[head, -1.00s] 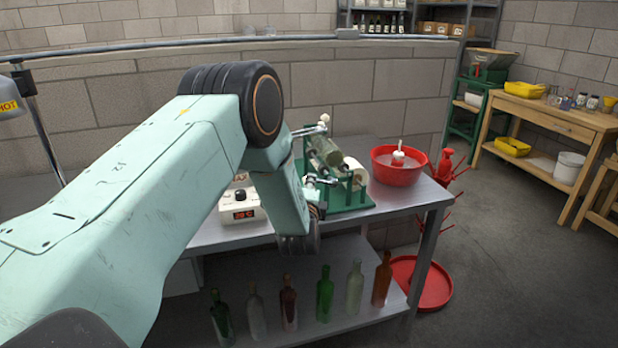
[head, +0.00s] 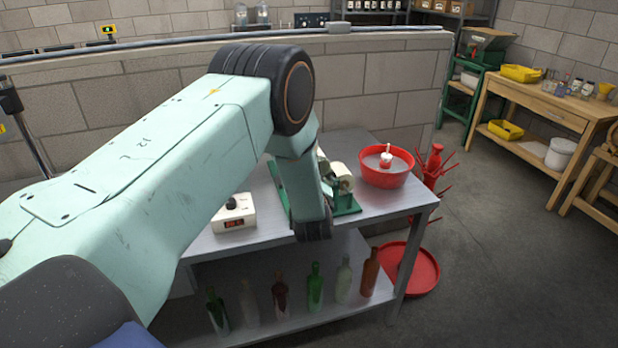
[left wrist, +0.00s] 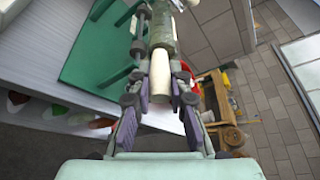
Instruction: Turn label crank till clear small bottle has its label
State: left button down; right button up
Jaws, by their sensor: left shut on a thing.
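The labelling machine has a green base (head: 345,203) on the steel table; my left arm hides most of it in the head view. A cream roll (head: 342,176) shows at its right side. In the left wrist view the green base (left wrist: 95,45) is at upper left, with a grey-green bottle-like cylinder (left wrist: 162,32) beside it. My left gripper (left wrist: 162,98), with purple-grey pads, is shut around a cream cylinder (left wrist: 160,72) that looks like the crank handle. I cannot tell whether the bottle bears a label. My right gripper is not in view.
A white control box (head: 235,213) stands left of the machine. A red basin (head: 386,166) stands at the table's right. Several bottles (head: 314,288) stand on the lower shelf. A red tray (head: 410,268) lies by a red bottle tree (head: 434,168).

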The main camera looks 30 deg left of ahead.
pick_arm(q)
jog(key=shift+m, duration=0.6)
jog(key=shift+w+d+r, duration=0.3)
jog(key=shift+w+d, duration=0.5)
jog(key=shift+w, duration=0.2)
jog(key=shift+w+d+r, duration=0.25)
jog(key=shift+w+d, duration=0.55)
jog(key=shift+w, duration=0.15)
jog(key=c, duration=1.3)
grip_release()
jog(key=shift+s+f, duration=0.1)
jog(key=shift+o, duration=0.2)
jog(key=shift+a+f, duration=0.1)
